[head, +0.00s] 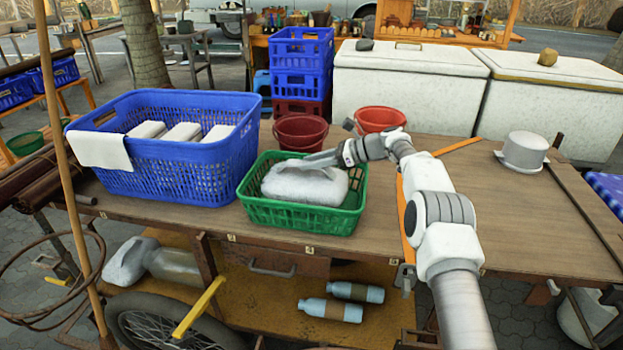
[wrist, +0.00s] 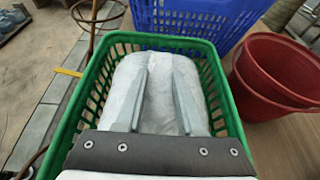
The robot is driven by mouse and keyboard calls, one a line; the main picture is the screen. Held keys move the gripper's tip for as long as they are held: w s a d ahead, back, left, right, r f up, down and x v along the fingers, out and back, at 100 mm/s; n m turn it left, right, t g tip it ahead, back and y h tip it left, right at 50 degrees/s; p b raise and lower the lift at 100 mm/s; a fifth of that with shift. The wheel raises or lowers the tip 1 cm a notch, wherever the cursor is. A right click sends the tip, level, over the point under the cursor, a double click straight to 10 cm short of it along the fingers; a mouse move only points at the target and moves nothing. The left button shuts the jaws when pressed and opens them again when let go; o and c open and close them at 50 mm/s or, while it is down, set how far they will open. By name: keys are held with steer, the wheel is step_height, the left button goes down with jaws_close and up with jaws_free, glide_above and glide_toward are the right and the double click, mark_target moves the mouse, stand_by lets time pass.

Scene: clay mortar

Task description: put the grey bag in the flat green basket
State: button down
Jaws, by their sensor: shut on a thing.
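The grey bag (head: 305,184) is a pale, plump bundle lying inside the flat green basket (head: 300,217), within its walls. In the wrist view the bag (wrist: 205,95) fills much of the green basket (wrist: 228,105). My gripper (head: 308,160) reaches in from the right over the basket. In the wrist view its two fingers (wrist: 158,75) are shut on the bag, with bag material between them. Whether the bag's underside rests on the basket floor is hidden.
A tall blue basket (head: 190,158) with white packets stands left of the green basket. Red buckets (head: 301,130) (head: 380,118) stand behind it. A metal pot (head: 524,150) is at the right. The table between the arm and pot is mostly clear.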

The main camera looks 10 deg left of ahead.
mark_target(312, 174)
steer(key=shift+f+b, duration=0.4)
steer(key=shift+f, duration=1.5)
steer(key=shift+f, duration=0.1)
steer(key=c, duration=1)
jaws_free()
steer(key=shift+f, duration=0.2)
steer(key=o, duration=0.5)
steer(key=shift+r, duration=0.2)
steer(key=p+v, duration=0.2)
steer(key=v, duration=1)
